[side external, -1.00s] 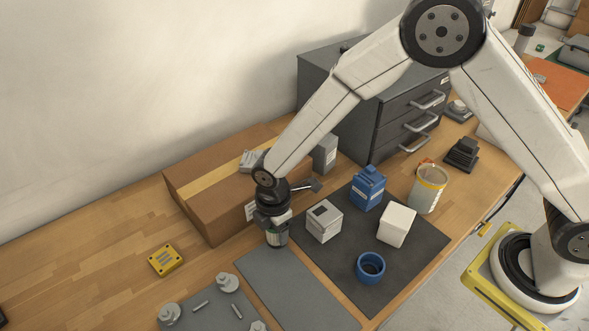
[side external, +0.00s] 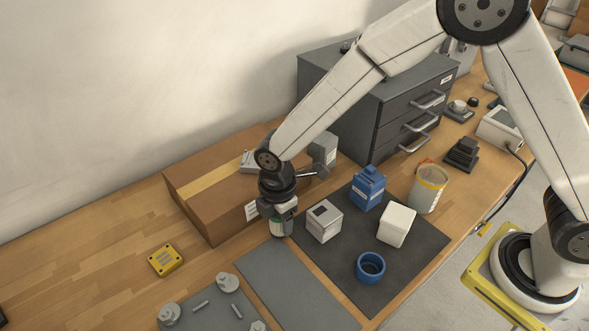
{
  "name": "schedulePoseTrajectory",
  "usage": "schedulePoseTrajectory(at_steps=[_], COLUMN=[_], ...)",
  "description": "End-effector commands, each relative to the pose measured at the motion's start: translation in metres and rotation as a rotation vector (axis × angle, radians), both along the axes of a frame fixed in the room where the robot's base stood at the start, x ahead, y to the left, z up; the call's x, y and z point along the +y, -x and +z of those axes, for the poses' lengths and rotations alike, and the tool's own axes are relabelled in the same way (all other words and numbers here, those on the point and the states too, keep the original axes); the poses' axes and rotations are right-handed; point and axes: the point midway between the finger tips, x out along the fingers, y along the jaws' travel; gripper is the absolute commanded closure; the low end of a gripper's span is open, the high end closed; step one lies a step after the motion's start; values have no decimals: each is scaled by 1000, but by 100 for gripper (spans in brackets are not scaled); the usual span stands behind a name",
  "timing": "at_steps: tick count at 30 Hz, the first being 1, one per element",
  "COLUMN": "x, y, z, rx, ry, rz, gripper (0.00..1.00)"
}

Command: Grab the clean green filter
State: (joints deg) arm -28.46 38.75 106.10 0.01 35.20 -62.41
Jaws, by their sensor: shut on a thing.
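My gripper (side external: 278,216) points down over the table, at the near right end of the cardboard box. The jaws cover the filter's upper part. The filter is upright, near the far corner of the grey mat and left of the white-and-grey box. I cannot tell whether its bottom touches the surface.
A cardboard box (side external: 196,196) lies behind. A dark mat (side external: 342,262) holds a white-and-grey box (side external: 324,221), a blue container (side external: 368,188), a white box (side external: 397,225) and a blue cup (side external: 370,267). The grey mat (side external: 295,290) is bare.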

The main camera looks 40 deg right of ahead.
Motion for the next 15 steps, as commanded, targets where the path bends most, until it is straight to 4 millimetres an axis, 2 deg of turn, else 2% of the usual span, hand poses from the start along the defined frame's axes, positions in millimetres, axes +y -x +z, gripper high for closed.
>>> schedulePoseTrajectory(at_steps=[12, 15], x=[-16, -22], y=[38, 54], z=[51, 56], rx=[-4, -1], ry=[-2, -1], rz=[1, 1], gripper=[96, 96])
